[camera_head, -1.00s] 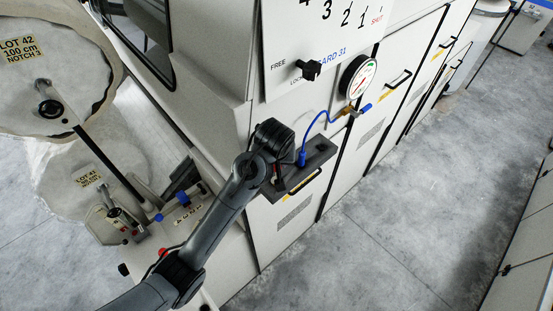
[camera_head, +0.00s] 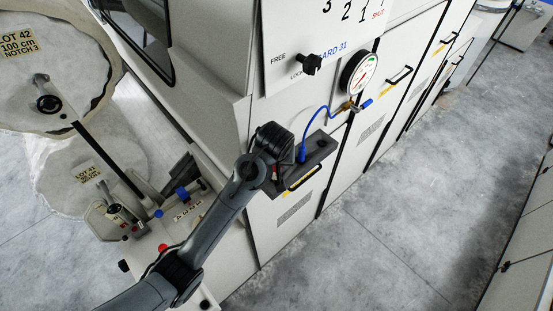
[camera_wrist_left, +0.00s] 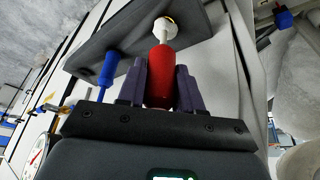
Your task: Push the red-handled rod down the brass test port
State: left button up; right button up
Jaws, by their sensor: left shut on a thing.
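In the left wrist view my left gripper (camera_wrist_left: 160,82) is shut on the red handle (camera_wrist_left: 159,68) of the rod, one dark finger on each side. A pale collar (camera_wrist_left: 164,38) shows beyond the handle, with a yellowish brass-coloured ring (camera_wrist_left: 171,20) at its far end, against the dark shelf. The ring appears to be the test port; I cannot tell how deep the rod sits. In the head view my left arm ends at the shelf (camera_head: 322,149), and its wrist hides the handle and port. My right gripper is in neither view.
A blue plug (camera_head: 301,155) stands on the shelf close beside my gripper, and also shows in the wrist view (camera_wrist_left: 107,70). Its blue hose (camera_head: 320,112) runs to a brass fitting under the round gauge (camera_head: 359,73). A black knob (camera_head: 311,64) sticks out above.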

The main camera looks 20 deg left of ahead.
pick_arm(q)
jog(key=shift+f, duration=1.05)
jog(key=o, duration=1.1)
jog(key=shift+r, duration=0.1)
